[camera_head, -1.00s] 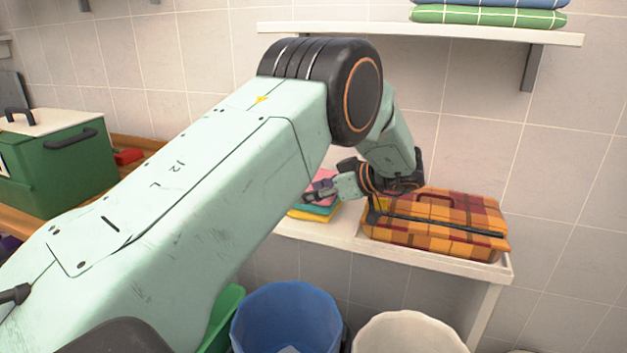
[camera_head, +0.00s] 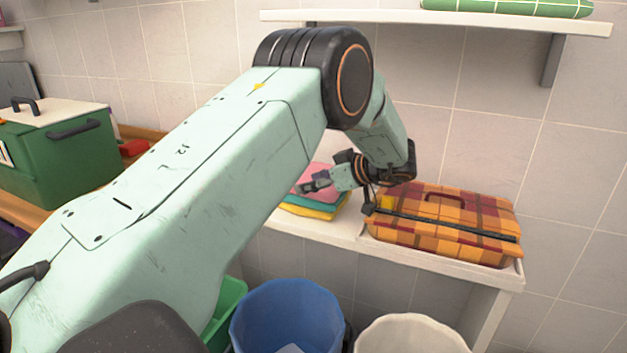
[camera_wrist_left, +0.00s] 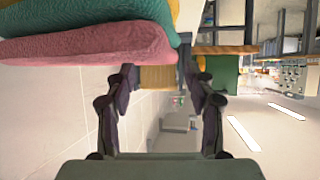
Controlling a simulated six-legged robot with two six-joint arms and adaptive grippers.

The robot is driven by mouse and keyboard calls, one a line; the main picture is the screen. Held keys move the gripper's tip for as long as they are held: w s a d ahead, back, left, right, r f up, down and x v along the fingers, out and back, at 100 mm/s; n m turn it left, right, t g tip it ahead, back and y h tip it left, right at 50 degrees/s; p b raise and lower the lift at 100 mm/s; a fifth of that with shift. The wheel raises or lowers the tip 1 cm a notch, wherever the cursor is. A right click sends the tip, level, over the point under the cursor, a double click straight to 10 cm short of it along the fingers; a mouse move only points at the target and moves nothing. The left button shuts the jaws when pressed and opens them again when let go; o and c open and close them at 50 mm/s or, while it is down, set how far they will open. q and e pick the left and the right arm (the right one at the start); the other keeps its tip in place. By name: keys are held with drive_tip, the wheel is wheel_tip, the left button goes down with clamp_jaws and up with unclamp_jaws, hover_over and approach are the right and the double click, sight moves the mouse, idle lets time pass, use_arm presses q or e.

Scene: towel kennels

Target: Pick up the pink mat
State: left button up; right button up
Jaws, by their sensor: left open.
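The pink mat (camera_head: 306,190) lies on top of a small stack, above a teal mat (camera_head: 303,202) and a yellow mat (camera_head: 322,213), at the left end of a white bench. My left gripper (camera_head: 316,183) is in front of the stack at the pink mat's height and partly hides it. In the left wrist view, the fingers of my left gripper (camera_wrist_left: 162,82) are apart. The pink mat (camera_wrist_left: 85,45) runs in from the left there, and its end lies near the fingertips; I cannot tell whether they touch. My right gripper is not in view.
An orange plaid case (camera_head: 440,222) sits on the white bench (camera_head: 330,231) right of the stack. Blue (camera_head: 285,318) and cream (camera_head: 412,335) bins stand below in front. A white shelf (camera_head: 430,24) is above. A green box (camera_head: 55,155) stands at left.

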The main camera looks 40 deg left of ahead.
use_arm(q)
drive_tip(key=x, duration=0.3)
drive_tip(key=shift+a+f, duration=0.1)
drive_tip(key=shift+a, duration=0.2)
drive_tip(key=shift+c, duration=0.6)
drive_tip(key=c, duration=0.8)
